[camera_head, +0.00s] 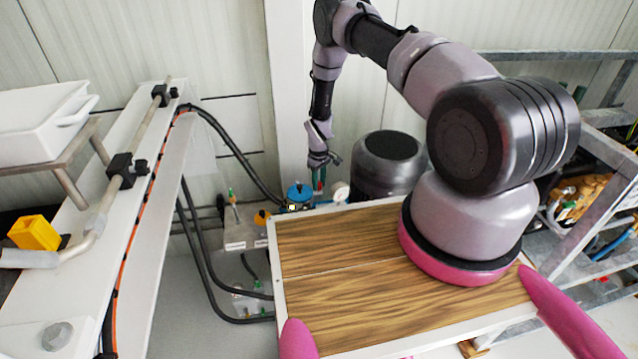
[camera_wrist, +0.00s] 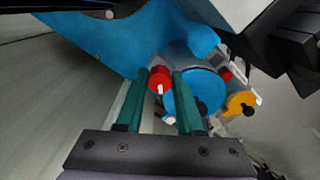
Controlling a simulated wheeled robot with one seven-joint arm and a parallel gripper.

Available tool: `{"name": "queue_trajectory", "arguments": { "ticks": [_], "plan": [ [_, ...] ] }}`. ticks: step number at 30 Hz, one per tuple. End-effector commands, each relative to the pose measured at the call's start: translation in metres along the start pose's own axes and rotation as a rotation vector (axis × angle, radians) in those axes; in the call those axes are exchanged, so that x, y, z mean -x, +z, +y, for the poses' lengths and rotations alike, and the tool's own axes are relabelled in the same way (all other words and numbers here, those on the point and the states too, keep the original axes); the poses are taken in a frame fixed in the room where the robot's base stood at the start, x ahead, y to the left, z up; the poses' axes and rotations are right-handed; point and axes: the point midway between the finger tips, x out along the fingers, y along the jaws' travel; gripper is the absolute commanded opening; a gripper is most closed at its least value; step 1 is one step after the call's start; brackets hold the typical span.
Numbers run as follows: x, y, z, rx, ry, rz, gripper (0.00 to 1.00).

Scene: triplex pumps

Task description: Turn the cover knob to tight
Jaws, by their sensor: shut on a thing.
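A red knob (camera_wrist: 159,80) with a pale tip sits between the green fingers of my gripper (camera_wrist: 160,74) in the wrist view. The fingers are closed on its two sides. I take it for the cover knob; no tight marking can be read. A large blue body (camera_wrist: 110,45) lies behind and above it. In the head view my gripper (camera_head: 319,183) reaches down beside the blue pump part (camera_head: 298,193), on its right. The red knob is too small to make out clearly there.
An orange knob (camera_wrist: 240,103) is right of the blue parts in the wrist view. In the head view a white round gauge (camera_head: 340,191) stands just right of my gripper, before a dark cylinder (camera_head: 388,172). Black hoses (camera_head: 238,150) run at the left.

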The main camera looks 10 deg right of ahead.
Motion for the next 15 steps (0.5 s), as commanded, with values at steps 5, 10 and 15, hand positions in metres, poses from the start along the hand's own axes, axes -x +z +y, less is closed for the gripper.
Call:
{"name": "queue_trajectory", "arguments": {
  "ticks": [5,10,15],
  "plan": [
    [0.0005,-0.0002,-0.0003,-0.169,0.0,0.0,0.0],
    [0.0005,-0.0004,-0.0007,-0.33,0.001,0.0,0.0],
    [0.0005,-0.0006,-0.0011,-0.483,0.0,0.0,0.0]
  ]
}}
